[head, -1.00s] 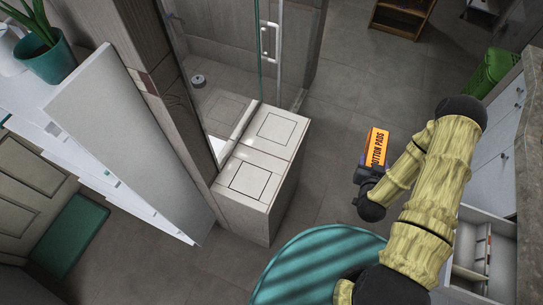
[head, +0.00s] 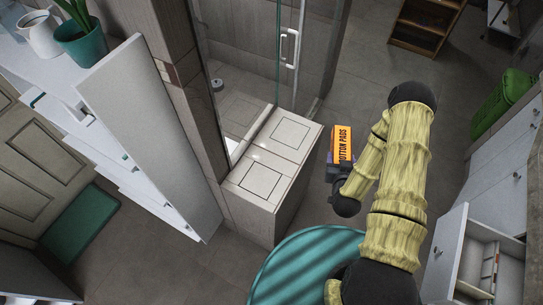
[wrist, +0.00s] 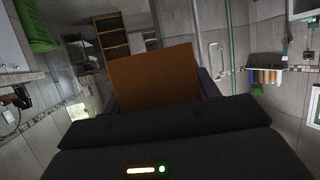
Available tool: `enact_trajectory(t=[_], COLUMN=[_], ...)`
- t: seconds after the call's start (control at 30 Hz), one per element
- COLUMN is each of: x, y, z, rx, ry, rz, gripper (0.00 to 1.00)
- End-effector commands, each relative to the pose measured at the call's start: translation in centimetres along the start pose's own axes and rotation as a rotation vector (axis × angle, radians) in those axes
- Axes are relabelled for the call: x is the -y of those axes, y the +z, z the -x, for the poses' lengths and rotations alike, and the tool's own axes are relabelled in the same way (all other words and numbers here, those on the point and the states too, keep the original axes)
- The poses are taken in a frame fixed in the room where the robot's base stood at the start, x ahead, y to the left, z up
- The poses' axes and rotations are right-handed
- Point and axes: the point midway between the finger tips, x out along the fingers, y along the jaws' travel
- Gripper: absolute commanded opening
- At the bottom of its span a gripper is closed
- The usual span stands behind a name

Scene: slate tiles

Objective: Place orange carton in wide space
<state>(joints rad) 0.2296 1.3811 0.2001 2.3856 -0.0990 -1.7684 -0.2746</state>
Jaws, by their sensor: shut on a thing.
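The orange carton (head: 343,143), with dark lettering reading "COTTON PADS" in part, is held in my gripper (head: 338,165) in the head view. My gripper is shut on its lower part and holds it up in the air, just right of the white-topped cabinet. In the wrist view the carton (wrist: 155,78) fills the middle, its plain orange-brown face between my gripper's fingers (wrist: 158,100). On the right in the head view, an open drawer (head: 478,262) shows inner dividers that form compartments of different widths. Part of its inside is cut off at the picture's edge.
A low cabinet with a pale top (head: 266,170) stands left of the carton by the glass shower. A teal round surface (head: 305,268) is below. A green bin (head: 503,103) and wooden shelf (head: 427,24) are farther back. Tiled floor between is clear.

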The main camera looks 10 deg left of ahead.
Motion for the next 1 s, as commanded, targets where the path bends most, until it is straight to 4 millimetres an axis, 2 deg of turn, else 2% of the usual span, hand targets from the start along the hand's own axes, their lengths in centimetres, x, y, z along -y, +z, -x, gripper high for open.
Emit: enact_trajectory(t=[0.27,0.43,0.67,1.0], x=[0.0,0.5,3.1,8.6], y=[0.0,0.6,2.2,3.7], z=[0.0,-1.0,-5.1,-11.2], rx=[-0.001,-0.003,-0.012,-0.012], ry=[0.000,-0.018,-0.101,-0.248], rz=[0.000,0.004,0.025,0.078], gripper=[0.36,0.36,0.36,0.36])
